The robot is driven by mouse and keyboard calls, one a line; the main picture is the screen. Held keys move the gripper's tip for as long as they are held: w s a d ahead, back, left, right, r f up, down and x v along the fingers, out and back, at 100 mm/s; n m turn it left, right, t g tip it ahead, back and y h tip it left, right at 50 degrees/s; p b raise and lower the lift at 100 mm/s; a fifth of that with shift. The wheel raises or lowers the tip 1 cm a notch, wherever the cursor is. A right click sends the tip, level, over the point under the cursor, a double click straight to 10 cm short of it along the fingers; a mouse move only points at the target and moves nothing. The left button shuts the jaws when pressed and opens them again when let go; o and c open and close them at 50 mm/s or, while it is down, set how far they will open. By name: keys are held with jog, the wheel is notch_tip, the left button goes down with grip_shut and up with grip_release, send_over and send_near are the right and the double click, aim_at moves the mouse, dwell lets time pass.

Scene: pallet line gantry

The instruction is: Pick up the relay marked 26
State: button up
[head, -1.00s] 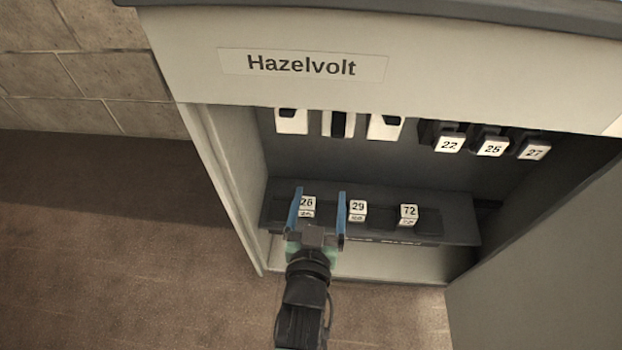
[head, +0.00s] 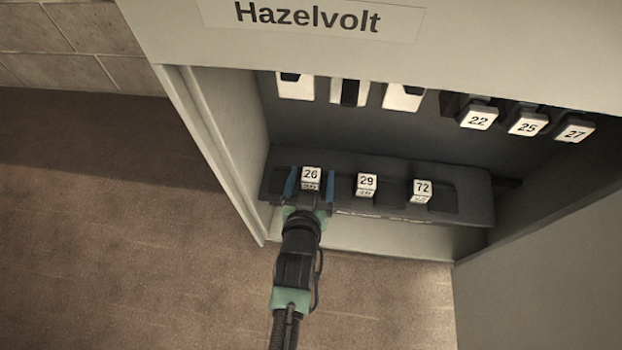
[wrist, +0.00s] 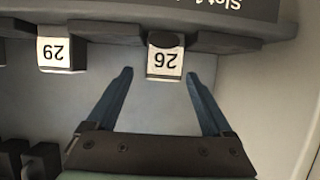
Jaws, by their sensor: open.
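The relay marked 26 (head: 311,175) sits at the left end of the lower shelf in the cabinet, with a white label on its front. My gripper (head: 310,184) is open, with one blue finger on each side of this relay in the head view. In the wrist view the relay marked 26 (wrist: 165,58) shows upside down, just past the gap between the two open fingertips of my gripper (wrist: 158,75). The fingers do not appear to touch it.
Relays marked 29 (head: 366,185) and 72 (head: 421,190) stand to the right on the same shelf (head: 475,205). Relays 22 (head: 480,117), 25 (head: 528,124) and 27 (head: 575,131) hang higher up. The cabinet's side wall (head: 215,140) is close on the left.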

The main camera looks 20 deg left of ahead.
aim_at(312, 169)
jog(key=b+x, duration=0.2)
jog(key=x, duration=0.1)
jog(key=shift+w+a+f, duration=0.2)
jog(key=shift+w+f, duration=0.05)
jog(key=shift+f, duration=0.1)
jog(key=shift+w+a+b, duration=0.15)
jog(key=shift+w+b, duration=0.25)
grip_shut()
